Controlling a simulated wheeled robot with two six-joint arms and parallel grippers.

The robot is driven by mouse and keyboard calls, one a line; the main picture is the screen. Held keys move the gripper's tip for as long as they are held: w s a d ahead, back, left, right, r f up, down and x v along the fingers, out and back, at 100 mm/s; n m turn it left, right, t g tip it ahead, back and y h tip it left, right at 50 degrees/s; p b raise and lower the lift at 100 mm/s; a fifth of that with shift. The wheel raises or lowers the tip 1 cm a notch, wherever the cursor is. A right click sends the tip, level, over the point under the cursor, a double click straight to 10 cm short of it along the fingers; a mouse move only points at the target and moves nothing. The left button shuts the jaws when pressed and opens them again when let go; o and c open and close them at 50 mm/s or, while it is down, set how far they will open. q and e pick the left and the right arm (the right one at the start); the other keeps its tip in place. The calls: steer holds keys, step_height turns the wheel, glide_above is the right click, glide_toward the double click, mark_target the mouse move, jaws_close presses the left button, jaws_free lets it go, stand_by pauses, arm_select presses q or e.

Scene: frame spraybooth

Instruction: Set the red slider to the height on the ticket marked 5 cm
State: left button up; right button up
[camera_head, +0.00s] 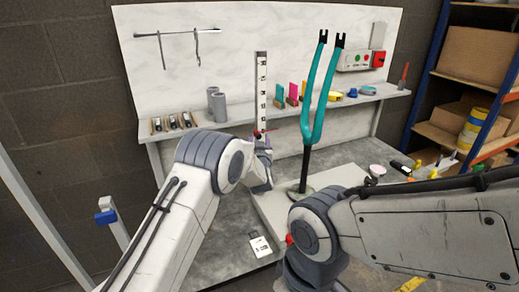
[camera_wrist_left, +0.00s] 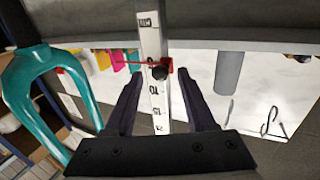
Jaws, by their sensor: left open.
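The red slider (camera_wrist_left: 166,66), with a black knob (camera_wrist_left: 159,72), sits on an upright white scale (camera_wrist_left: 152,35) with black marks. In the head view the slider shows as a small red piece (camera_head: 258,134) low on the scale (camera_head: 261,85), partly hidden by my left gripper (camera_head: 263,144). In the left wrist view my left gripper (camera_wrist_left: 160,82) is open, with one finger on each side of the scale and the knob between the fingertips; I see no clear contact. A white ticket (camera_head: 260,246) lies on the grey surface below; its writing is too small to read. My right gripper is out of view.
A teal fork frame (camera_head: 318,95) stands on a dark post right of the scale. The shelf (camera_head: 228,127) holds grey cylinders (camera_head: 217,106) and coloured cards (camera_head: 279,93). My right arm crosses the lower right. Small items lie on the right of the bench.

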arm_select(q)
steer(key=s, duration=0.8)
steer(key=shift+b, duration=0.4)
steer(key=shift+d, duration=0.15)
steer(key=s+d+r+m+g+h+p, duration=0.25)
steer(key=s+d+g, duration=0.2)
steer(key=s, duration=0.45)
steer(key=s+d+r+m+g+h+p, duration=0.25)
steer(key=s+d+g, duration=0.2)
steer(key=s, duration=0.45)
steer(key=s+a+r+m+g+y+p, duration=0.1)
steer(key=s+a+g, duration=0.2)
steer(key=s, duration=0.7)
steer(key=s+a+r+m+g+y+p, duration=0.1)
steer(key=s+a, duration=0.4)
steer(key=s, duration=0.5)
steer(key=s+a+r+g+y+p, duration=0.1)
steer(key=s+a+g, duration=0.4)
steer(key=s, duration=0.5)
steer(key=shift+m+p, duration=0.4)
steer(key=shift+p, duration=0.4)
steer(key=shift+d, duration=0.2)
